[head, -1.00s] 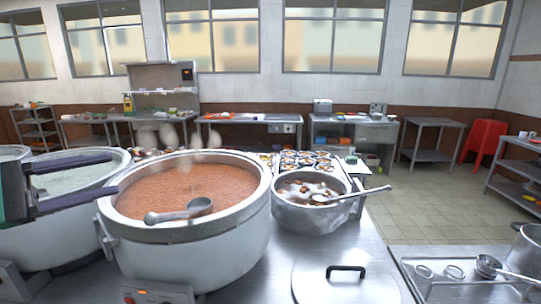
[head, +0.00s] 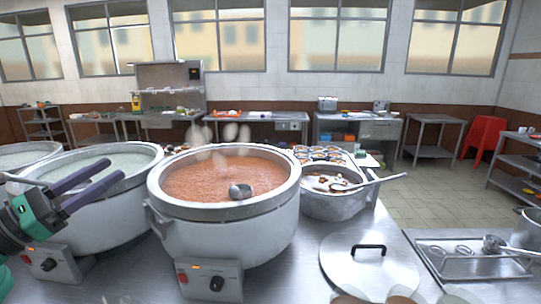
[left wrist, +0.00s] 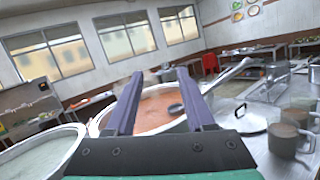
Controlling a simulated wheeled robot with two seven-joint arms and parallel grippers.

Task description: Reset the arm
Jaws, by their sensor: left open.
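My left gripper (head: 115,170) is at the left of the head view, its two dark purple fingers apart and empty. It is over the front of the pot of pale congee (head: 50,222). In the left wrist view the open fingers (left wrist: 159,74) point toward the pot of reddish-brown congee (left wrist: 117,113), with nothing between them. That pot (head: 225,233) stands right of the gripper in the head view. A metal ladle (head: 240,191) sits in its congee; most of its handle is not visible. My right gripper is not in view.
A smaller metal pot (head: 335,206) with a ladle (head: 372,183) stands right of the reddish pot. A lid (head: 370,265) lies on the steel counter in front. A wire tray (head: 470,262) is farther right.

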